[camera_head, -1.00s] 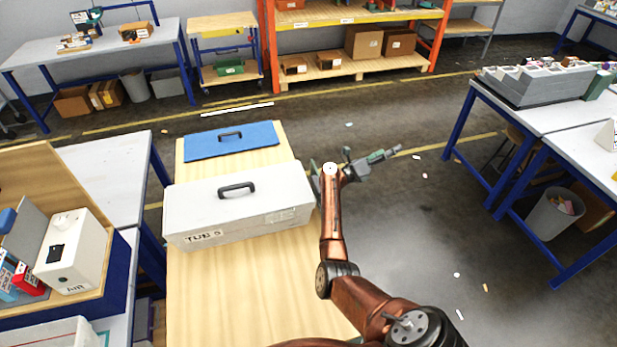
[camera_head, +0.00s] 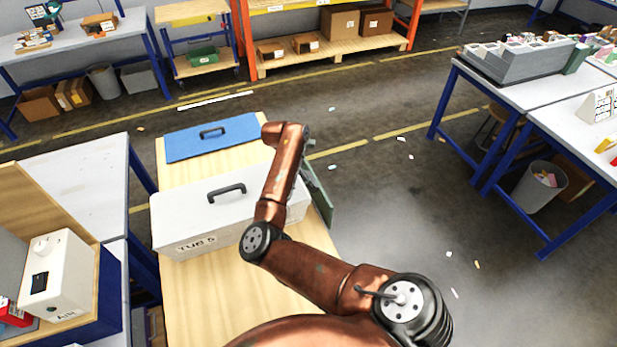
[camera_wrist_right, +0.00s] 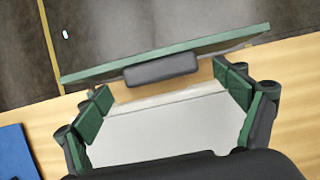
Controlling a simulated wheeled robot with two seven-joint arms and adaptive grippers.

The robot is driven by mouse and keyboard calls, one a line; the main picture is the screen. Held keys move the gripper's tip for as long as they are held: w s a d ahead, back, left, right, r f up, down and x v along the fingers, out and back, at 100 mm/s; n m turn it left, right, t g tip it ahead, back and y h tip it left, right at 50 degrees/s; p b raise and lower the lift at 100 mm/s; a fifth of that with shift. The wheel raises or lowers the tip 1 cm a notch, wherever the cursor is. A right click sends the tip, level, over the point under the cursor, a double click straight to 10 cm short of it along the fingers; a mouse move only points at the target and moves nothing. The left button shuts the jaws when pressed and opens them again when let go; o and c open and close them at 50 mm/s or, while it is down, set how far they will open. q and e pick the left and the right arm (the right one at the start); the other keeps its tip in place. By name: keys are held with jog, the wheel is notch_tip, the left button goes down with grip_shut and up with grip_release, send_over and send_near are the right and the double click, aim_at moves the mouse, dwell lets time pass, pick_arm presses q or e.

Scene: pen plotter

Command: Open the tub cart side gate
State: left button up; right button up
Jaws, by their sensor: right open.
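The tub cart's wooden top (camera_head: 200,285) carries a pale grey tub (camera_head: 190,215) marked "TUB 5", with a black handle on its lid. A green side gate (camera_head: 320,197) stands at the cart's right edge, partly hidden by my right arm. In the right wrist view the gate (camera_wrist_right: 170,52) is a green-edged panel with a dark grey handle (camera_wrist_right: 161,68), and bare wood shows between it and the tub (camera_wrist_right: 160,130). My right gripper (camera_wrist_right: 165,92) is open, its green-padded fingers apart on either side below the handle, apparently not touching it. My left gripper is out of view.
A blue panel with a handle (camera_head: 180,145) lies on the cart's far end. Blue-legged tables (camera_head: 560,125) stand at the right. The floor (camera_head: 385,210) right of the cart is mostly open.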

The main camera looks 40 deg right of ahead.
jog(key=shift+d+f, duration=0.25)
jog(key=shift+f, duration=0.35)
jog(key=shift+d+f, duration=0.1)
jog(key=shift+f, duration=0.05)
jog(key=shift+s+d, duration=0.1)
jog(key=shift+s, duration=0.1)
jog(key=shift+w+f, duration=0.1)
jog(key=shift+c, duration=0.3)
jog(key=c, duration=1.6)
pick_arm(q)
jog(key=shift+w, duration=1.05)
